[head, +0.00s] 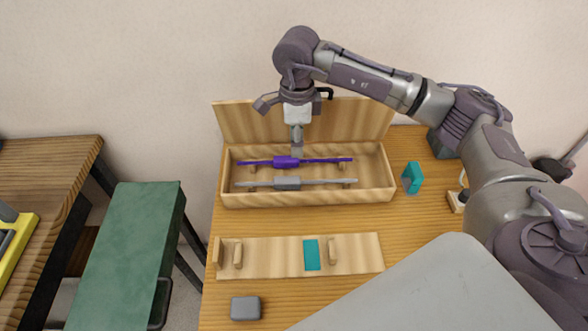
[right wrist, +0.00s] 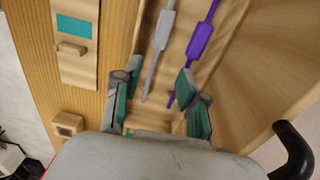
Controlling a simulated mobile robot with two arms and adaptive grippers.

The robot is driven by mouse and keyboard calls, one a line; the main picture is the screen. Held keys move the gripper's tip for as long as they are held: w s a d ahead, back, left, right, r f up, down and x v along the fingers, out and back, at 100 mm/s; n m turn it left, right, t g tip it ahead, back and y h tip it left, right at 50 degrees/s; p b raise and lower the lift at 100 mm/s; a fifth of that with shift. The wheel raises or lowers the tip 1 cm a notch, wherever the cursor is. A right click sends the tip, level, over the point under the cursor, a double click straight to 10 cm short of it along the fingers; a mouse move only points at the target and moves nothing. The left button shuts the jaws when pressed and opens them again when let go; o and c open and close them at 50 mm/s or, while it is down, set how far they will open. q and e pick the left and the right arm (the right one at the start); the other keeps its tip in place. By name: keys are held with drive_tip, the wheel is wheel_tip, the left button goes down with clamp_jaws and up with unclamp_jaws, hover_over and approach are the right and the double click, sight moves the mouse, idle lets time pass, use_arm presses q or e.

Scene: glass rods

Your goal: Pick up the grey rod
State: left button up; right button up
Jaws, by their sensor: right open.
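The grey rod (head: 287,184) lies across supports in the front part of an open wooden box (head: 308,199). The purple rod (head: 287,162) lies parallel behind it. My right gripper (head: 297,153) is over the box, pointing down, near the purple rod's middle in the head view. In the right wrist view my right gripper (right wrist: 157,92) is open and empty. There the grey rod (right wrist: 158,48) appears between the two fingers' lines, and the purple rod (right wrist: 196,45) runs toward the right finger. The gripper's height above the rods is unclear. My left gripper is not in view.
The box's raised lid (head: 240,122) stands behind. A wooden board with a teal patch (head: 311,255) and upright pegs lies in front. A teal item (head: 412,177) stands right of the box. A dark grey block (head: 245,308) sits at the front left.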

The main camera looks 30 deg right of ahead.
drive_tip(key=p, duration=0.2)
hover_over(294, 179)
drive_tip(key=f, duration=0.8)
drive_tip(key=shift+s+d, duration=0.15)
drive_tip(key=shift+s, duration=0.15)
drive_tip(key=shift+f, duration=0.15)
drive_tip(key=shift+w+f+p, duration=0.1)
drive_tip(key=shift+f+p, duration=0.1)
drive_tip(key=shift+p, duration=0.1)
drive_tip(key=f+p, duration=0.1)
drive_tip(key=f, duration=0.1)
drive_tip(key=f+p, duration=0.1)
drive_tip(key=f, duration=0.1)
drive_tip(key=shift+w+f, duration=0.2)
drive_tip(key=shift+f, duration=0.2)
clamp_jaws()
